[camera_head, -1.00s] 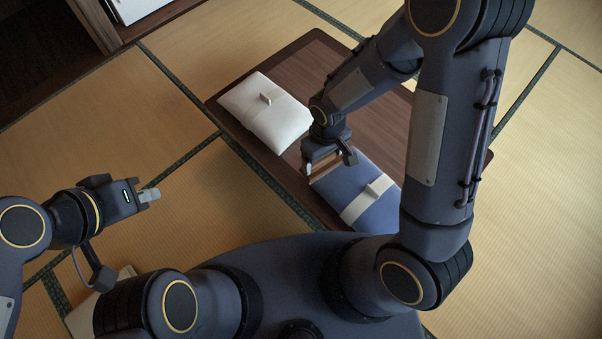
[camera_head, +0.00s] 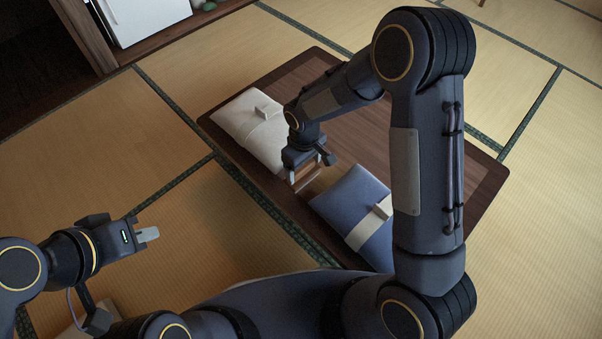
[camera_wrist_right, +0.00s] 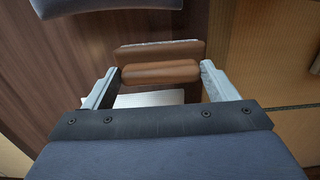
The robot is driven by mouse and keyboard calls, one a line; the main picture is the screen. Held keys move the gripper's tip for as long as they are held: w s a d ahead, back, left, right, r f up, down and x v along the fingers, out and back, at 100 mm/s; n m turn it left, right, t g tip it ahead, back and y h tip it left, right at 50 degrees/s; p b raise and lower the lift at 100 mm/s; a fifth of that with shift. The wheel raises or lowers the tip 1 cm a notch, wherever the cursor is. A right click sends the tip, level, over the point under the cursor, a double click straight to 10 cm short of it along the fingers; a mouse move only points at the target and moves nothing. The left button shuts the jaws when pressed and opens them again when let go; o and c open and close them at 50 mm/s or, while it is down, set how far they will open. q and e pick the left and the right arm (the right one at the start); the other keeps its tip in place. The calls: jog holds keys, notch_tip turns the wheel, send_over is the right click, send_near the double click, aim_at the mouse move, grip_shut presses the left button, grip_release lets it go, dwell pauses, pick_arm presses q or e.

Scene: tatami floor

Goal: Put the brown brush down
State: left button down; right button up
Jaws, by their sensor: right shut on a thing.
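In the right wrist view, the brown brush (camera_wrist_right: 160,72) lies crosswise between the two fingers of my right gripper (camera_wrist_right: 160,78), which is shut on it. In the head view, my right gripper (camera_head: 307,181) points down over the dark wooden low table (camera_head: 345,150), in the gap between the white and blue cushions, close to the table's near left edge. The brush is mostly hidden there. I cannot tell whether it touches the table. My left gripper (camera_head: 147,234) is off to the left above the tatami, with nothing visible in it; its finger gap is unclear.
A white cushion (camera_head: 250,125) lies on the table left of my right gripper. A blue cushion (camera_head: 348,195) with a pale band lies to the right. The far right of the table (camera_head: 470,180) is bare. Open tatami (camera_head: 130,160) lies left of the table.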

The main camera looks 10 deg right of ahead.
aim_at(301, 170)
jog(key=w+f, duration=0.2)
jog(key=shift+w+a+f+b, duration=0.1)
jog(key=shift+a+f+b, duration=0.05)
jog(key=shift+f+b, duration=0.25)
jog(key=shift+w+f+b, duration=0.1)
jog(key=shift+f+b, duration=0.45)
jog(key=shift+f, duration=0.95)
jog(key=shift+f, duration=0.15)
jog(key=o, duration=0.9)
jog(key=shift+c, duration=0.2)
